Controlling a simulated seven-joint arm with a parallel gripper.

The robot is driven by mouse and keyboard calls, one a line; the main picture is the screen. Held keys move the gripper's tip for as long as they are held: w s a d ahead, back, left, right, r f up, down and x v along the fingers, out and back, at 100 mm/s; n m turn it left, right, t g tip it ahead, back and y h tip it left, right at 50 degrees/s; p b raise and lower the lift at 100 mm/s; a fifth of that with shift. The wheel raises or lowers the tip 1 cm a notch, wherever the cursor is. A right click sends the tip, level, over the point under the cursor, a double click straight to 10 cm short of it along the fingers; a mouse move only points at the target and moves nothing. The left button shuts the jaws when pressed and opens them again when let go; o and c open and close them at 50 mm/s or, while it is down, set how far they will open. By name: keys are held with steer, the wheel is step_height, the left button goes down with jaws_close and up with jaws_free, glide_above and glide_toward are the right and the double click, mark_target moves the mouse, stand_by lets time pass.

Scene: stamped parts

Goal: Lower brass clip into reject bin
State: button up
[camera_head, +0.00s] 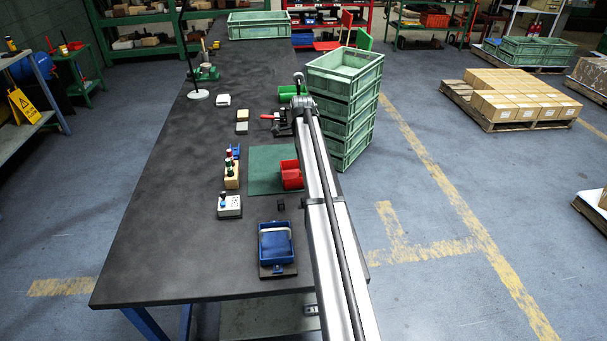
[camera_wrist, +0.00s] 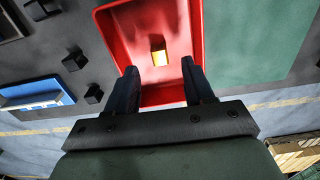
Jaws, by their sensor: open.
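The red reject bin (camera_wrist: 113,35) fills the upper middle of the wrist view. In the head view the bin (camera_head: 291,174) stands on the right edge of a green mat, partly behind my arm. My gripper (camera_wrist: 159,70) is over the near end of the bin. Its two dark fingers are apart, one on each side of the clip's line, and nothing shows between them. My gripper cannot be made out in the head view.
The green mat (camera_head: 262,168) lies around the bin. A blue tray (camera_head: 276,243) stands nearer on the dark bench (camera_head: 170,220). Wooden and white blocks with coloured knobs stand left of the mat. Stacked green crates (camera_head: 345,100) rise beside my arm. The bench's left side is clear.

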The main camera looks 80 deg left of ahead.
step_height(320, 180, up, 9)
stand_by(0.3)
